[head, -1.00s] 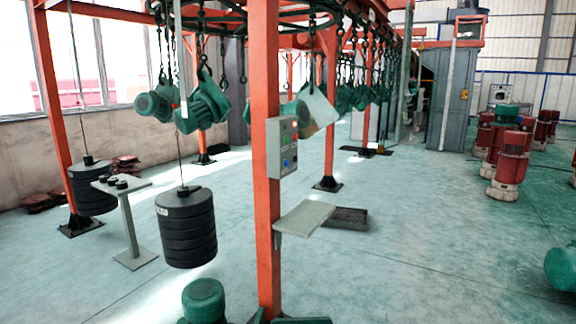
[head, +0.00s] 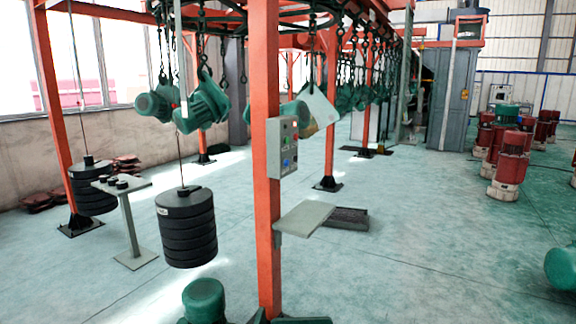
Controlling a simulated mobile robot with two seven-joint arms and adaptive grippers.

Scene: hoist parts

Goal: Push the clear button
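A grey control box (head: 282,147) is fixed to the orange post (head: 265,200) in the middle of the head view. Neither of my grippers is in view.
A grey shelf (head: 305,218) juts from the post below the box. Black stacked weights (head: 187,230) hang at left beside a small stand (head: 130,220). Green motors hang from chains above. Red motors (head: 511,165) stand at right. Open floor (head: 420,240) lies right of the post.

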